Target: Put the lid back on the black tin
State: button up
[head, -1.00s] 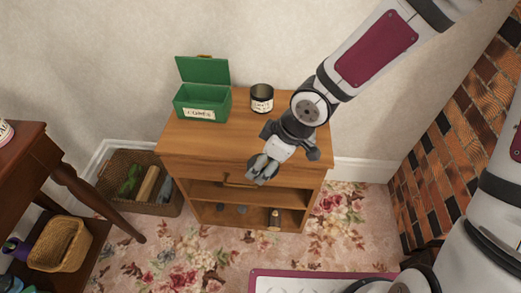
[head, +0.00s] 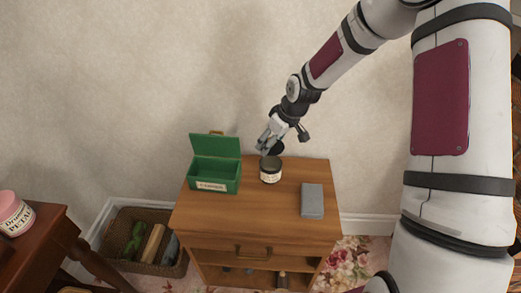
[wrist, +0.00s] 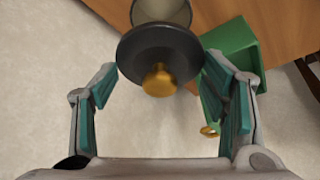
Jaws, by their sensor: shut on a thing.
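The black tin (head: 270,176), with a pale label, stands upright and open on the wooden cabinet top. My gripper (head: 270,146) is just behind and above it in the head view. In the wrist view, my gripper (wrist: 160,75) is shut on the dark round lid (wrist: 160,48), a finger at each side of its rim. The lid's gold knob (wrist: 160,80) faces the wrist camera. The lid looks apart from the tin, whose open mouth (wrist: 162,10) shows partly beyond it. In the head view, the lid (head: 277,147) is partly covered by the fingers.
A green box (head: 215,177) with its lid raised stands left of the tin. A grey block (head: 312,201) lies to the right on the cabinet top (head: 255,217). The wall is close behind. A side table (head: 35,238) with a pink-lidded jar (head: 12,214) stands at left.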

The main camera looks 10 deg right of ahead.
jog(key=shift+a+f+b, duration=0.1)
jog(key=shift+f+b, duration=0.4)
jog(key=shift+f, duration=0.15)
notch_tip(320, 180, down, 3)
jog(key=shift+w+r+b, duration=0.1)
jog(key=shift+b, duration=1.05)
jog(key=shift+f+b, duration=0.6)
jog(key=shift+f, duration=0.55)
jog(key=shift+f+p, duration=0.15)
jog(key=shift+p, duration=0.15)
dwell(0.5)
jog(key=o, duration=1.1)
jog(key=shift+o, duration=0.2)
